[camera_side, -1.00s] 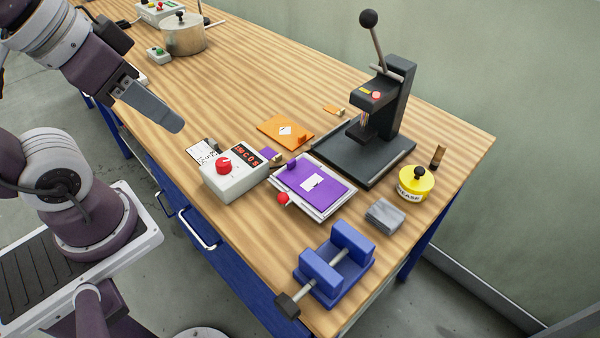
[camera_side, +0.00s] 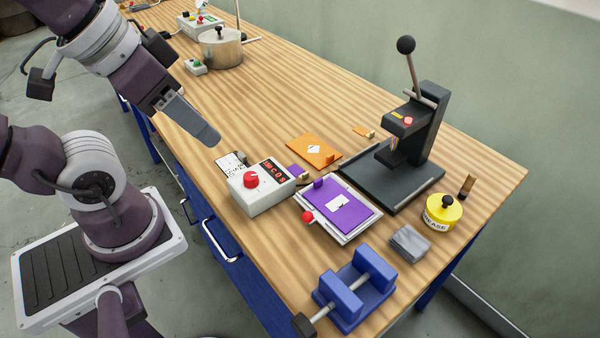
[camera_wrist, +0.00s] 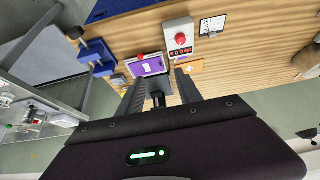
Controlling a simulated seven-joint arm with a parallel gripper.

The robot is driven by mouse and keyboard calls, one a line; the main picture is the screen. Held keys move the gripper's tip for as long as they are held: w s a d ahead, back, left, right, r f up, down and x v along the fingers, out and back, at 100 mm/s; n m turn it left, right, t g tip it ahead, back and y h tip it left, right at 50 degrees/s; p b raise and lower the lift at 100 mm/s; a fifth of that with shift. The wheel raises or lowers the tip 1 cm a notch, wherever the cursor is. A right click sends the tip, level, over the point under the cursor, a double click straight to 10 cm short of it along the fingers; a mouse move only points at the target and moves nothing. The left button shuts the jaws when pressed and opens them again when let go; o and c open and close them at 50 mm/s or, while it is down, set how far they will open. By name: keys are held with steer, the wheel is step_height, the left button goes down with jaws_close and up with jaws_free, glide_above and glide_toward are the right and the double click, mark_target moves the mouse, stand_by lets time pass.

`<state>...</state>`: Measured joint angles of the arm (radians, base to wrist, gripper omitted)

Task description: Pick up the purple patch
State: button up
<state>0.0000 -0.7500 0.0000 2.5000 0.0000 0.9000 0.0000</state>
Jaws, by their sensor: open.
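A small purple patch (camera_side: 294,170) with a tan block at its edge lies flat on the bench, between the white box with a red knob and the orange plate. A larger purple plate (camera_side: 340,205) with a white label sits on a white tray; it also shows in the wrist view (camera_wrist: 148,66). My gripper (camera_side: 208,136) is above the bench, to the upper left of the patch and apart from it. In the wrist view my gripper (camera_wrist: 160,79) has its fingers spread with nothing held between them. The small patch is not clear in the wrist view.
The white box (camera_side: 262,190) stands close left of the patch, the orange plate (camera_side: 314,150) behind it. The black lever press (camera_side: 415,140), yellow grease tin (camera_side: 443,210), and blue vise (camera_side: 355,290) stand farther right and front.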

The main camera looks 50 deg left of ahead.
steer(key=m+g, duration=0.5)
steer(key=m, duration=1.2)
glide_above(305, 172)
step_height(305, 172, down, 19)
steer(key=shift+g, duration=0.3)
step_height(305, 172, down, 8)
steer(key=shift+r, duration=0.15)
jaws_close()
